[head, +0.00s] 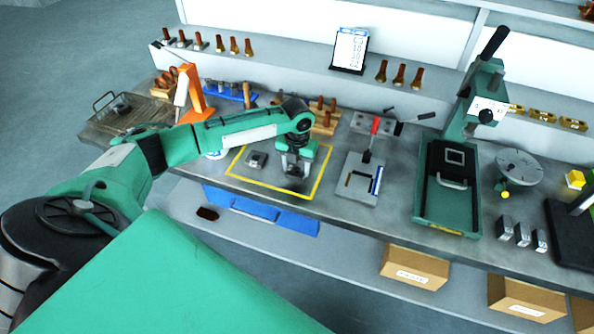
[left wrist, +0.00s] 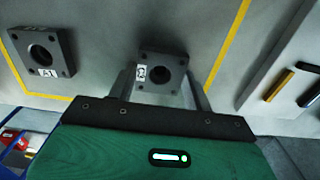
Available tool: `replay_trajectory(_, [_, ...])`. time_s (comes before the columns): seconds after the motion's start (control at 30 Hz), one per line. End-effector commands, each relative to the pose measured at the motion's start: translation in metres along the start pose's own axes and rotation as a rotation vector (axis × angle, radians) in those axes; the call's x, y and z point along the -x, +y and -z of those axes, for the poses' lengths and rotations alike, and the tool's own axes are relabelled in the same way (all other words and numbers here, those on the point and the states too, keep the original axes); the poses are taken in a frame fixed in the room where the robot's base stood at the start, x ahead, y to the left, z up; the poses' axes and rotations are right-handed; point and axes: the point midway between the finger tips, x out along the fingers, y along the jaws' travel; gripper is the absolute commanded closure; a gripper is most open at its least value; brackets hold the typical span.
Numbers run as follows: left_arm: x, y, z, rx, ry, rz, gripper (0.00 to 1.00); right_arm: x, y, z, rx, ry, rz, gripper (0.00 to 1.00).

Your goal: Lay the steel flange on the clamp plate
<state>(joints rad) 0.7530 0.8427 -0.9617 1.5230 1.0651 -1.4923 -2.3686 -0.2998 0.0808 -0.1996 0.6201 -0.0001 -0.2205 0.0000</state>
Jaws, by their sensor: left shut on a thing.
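A dark square steel flange with a round central hole (left wrist: 161,72) sits between the fingers of my left gripper (head: 295,171) in the left wrist view. The gripper is shut on it inside the yellow outline; I cannot tell whether it is clear of the bench. A second flange, labelled A1 (left wrist: 42,47), lies apart to its left and also shows in the head view (head: 257,159). My right gripper is not in view.
The yellow outline (head: 236,178) marks the bench around the flanges. A wooden block with brown-handled tools (head: 325,122) stands behind the gripper. A green press (head: 447,200) stands right of the clamp plate. Blue bins (head: 254,209) are below the front edge.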

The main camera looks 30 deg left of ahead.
Motion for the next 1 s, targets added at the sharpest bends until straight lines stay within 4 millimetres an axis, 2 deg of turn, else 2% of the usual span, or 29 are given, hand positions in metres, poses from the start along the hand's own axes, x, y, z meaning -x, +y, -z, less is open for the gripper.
replay_trajectory(0.27, [0.007,0.0,-0.001,0.0,-0.003,0.001,0.87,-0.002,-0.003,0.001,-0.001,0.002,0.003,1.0])
replay_trajectory(0.47, [0.032,0.0,-0.001,0.0,-0.005,0.002,0.87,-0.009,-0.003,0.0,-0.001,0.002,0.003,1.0])
replay_trajectory(0.57, [0.056,0.0,-0.002,0.0,-0.006,0.002,0.87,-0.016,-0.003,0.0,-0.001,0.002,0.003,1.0])
replay_trajectory(0.8, [0.127,0.0,-0.002,0.0,-0.008,0.002,0.87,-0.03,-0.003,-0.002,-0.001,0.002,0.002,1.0])
replay_trajectory(1.0, [0.172,0.0,-0.001,0.001,-0.004,0.002,0.87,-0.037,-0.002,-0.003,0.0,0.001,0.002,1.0])
